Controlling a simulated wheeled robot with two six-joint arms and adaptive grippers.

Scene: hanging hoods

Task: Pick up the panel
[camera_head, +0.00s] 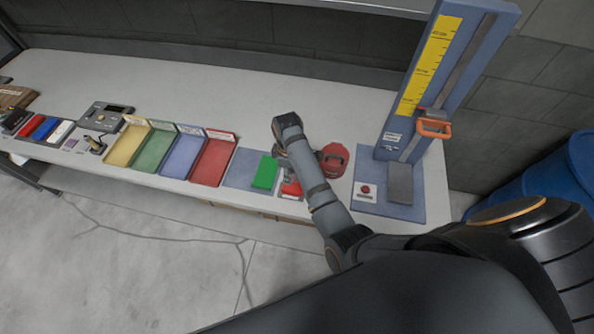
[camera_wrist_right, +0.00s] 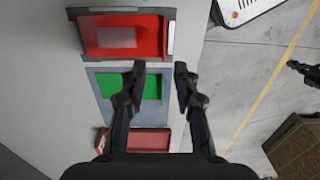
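The picture does not label a panel; the likeliest is a flat green rectangular panel (camera_head: 265,173), lying on a blue-grey mat (camera_head: 240,166) on the bench. It also shows in the right wrist view (camera_wrist_right: 150,90), partly behind a finger. My right arm reaches over the bench just right of it in the head view, and the arm hides the fingers there. In the right wrist view my right gripper (camera_wrist_right: 160,70) is open and empty, its fingers apart near the panel's right edge. I cannot tell its height above the panel.
Red, blue, green and yellow trays (camera_head: 213,160) stand left of the mat. A tall blue gauge stand (camera_head: 437,85) is at right. The bench's rear is clear.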

